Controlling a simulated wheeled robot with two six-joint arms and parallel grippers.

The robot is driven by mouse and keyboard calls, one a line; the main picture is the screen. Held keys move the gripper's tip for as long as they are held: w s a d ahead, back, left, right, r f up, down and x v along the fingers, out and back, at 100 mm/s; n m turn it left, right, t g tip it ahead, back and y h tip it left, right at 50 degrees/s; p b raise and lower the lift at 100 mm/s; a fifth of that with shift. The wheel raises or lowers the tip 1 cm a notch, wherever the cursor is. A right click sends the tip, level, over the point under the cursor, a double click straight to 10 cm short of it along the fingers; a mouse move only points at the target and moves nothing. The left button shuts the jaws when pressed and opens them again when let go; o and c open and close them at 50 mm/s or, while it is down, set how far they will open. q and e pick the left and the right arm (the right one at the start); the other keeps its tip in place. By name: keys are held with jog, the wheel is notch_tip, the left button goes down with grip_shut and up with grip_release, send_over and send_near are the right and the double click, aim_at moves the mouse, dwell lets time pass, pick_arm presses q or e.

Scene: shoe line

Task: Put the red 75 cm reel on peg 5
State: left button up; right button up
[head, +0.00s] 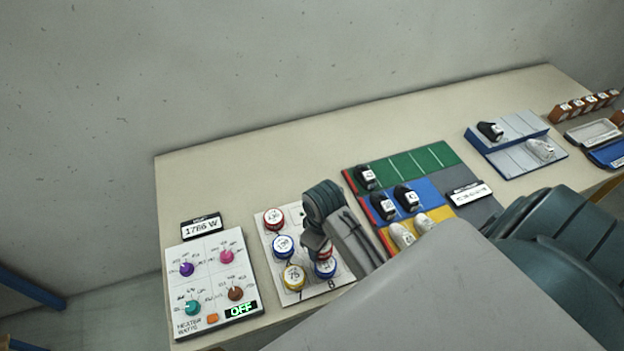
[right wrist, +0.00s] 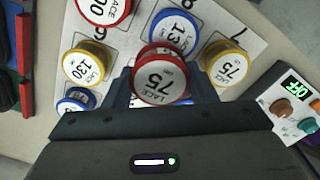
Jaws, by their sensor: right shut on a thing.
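The red reel marked 75 (right wrist: 158,76) is between the fingers of my right gripper (right wrist: 160,88) in the right wrist view, label facing the camera. In the head view my right gripper (head: 318,245) is over the white peg board (head: 262,240) and largely hides the reel. The board carries a yellow 75 reel (right wrist: 224,65), a blue reel (right wrist: 177,28), a large red reel (right wrist: 103,8), a yellow 130 reel (right wrist: 87,62) and a small blue reel (right wrist: 76,100). I cannot tell which peg is 5, or whether the held reel touches the board. My left gripper is not in view.
A heater panel (head: 213,283) showing OFF stands left of the board, with a 1786 W display (head: 201,226) behind it. A coloured shoe mat (head: 430,163) lies to the right. A grey-blue shoe stand (head: 510,131) is farther right. The back-left table is clear.

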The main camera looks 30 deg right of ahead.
jog(key=w, duration=0.3)
jog(key=w+d+p, duration=0.1)
jog(key=w, duration=0.1)
jog(key=shift+w+f, duration=0.15)
jog(key=shift+f, duration=0.1)
jog(key=shift+w+d+f+p, duration=0.1)
jog(key=shift+w+f+p, duration=0.05)
jog(key=shift+f+p, duration=0.45)
jog(key=shift+w+d+f+p, duration=0.1)
jog(key=shift+w+f+p, duration=0.05)
jog(key=shift+f+p, duration=0.4)
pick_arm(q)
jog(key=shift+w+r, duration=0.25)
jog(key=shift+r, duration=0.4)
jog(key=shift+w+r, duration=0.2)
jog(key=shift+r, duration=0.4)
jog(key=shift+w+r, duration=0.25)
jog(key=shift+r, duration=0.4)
pick_arm(e)
jog(key=shift+f, duration=0.7)
jog(key=shift+f, duration=0.45)
jog(key=o, duration=1)
jog(key=shift+c, duration=0.2)
jog(key=shift+r, duration=0.1)
